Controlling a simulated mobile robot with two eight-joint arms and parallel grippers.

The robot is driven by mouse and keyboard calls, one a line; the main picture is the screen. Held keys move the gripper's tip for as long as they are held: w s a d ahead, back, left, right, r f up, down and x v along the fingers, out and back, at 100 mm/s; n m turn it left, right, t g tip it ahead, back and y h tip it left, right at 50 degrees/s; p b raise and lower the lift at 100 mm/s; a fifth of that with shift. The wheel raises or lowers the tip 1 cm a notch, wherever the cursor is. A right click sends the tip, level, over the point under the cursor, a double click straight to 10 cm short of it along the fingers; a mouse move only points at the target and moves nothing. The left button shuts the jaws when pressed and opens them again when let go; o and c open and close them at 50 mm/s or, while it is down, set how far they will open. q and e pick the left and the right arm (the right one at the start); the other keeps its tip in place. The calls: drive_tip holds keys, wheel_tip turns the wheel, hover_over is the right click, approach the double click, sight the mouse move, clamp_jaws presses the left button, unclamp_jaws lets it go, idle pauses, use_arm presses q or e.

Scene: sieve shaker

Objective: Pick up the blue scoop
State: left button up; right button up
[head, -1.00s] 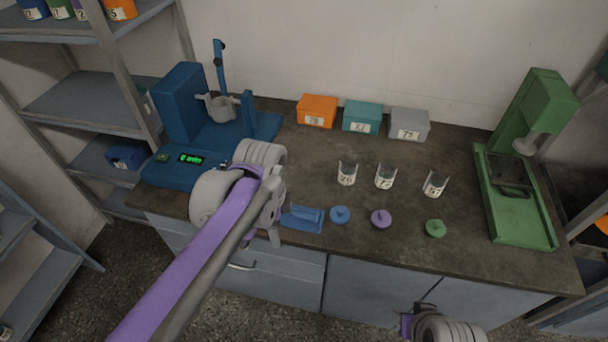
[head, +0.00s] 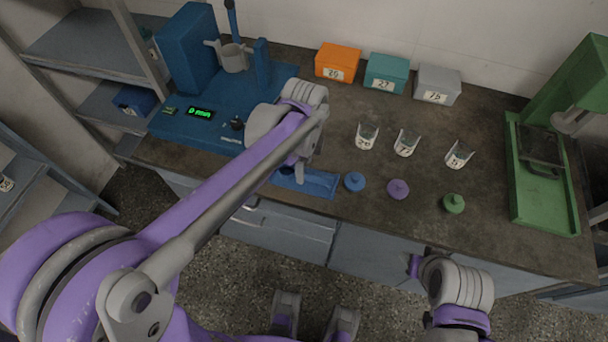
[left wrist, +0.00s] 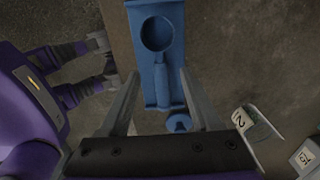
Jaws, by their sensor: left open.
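The blue scoop (left wrist: 158,35) shows in the left wrist view with its round bowl toward the top and its handle pointing down the picture. It lies on a blue rectangular holder (left wrist: 175,9). In the head view the holder (head: 320,184) is at the bench's front edge, with the scoop largely hidden by my arm. My left gripper (left wrist: 159,74) is open, its fingers apart on either side of the handle in the picture, with nothing between them gripped. In the head view the left gripper (head: 290,174) is over the holder. My right arm's gripper fingers are not visible.
Blue (head: 355,182), purple (head: 398,189) and green (head: 454,204) lids lie right of the holder. Three labelled cups (head: 406,143) stand behind them. A blue shaker machine (head: 188,55) is at left, a green press (head: 543,190) at right. Orange, teal and grey boxes line the wall.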

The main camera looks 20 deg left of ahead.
sight(306, 176)
use_arm(q)
wheel_tip(306, 176, down, 3)
drive_tip(key=shift+w+a+f, duration=0.1)
drive_tip(key=shift+f, duration=0.1)
clamp_jaws()
idle(0.3)
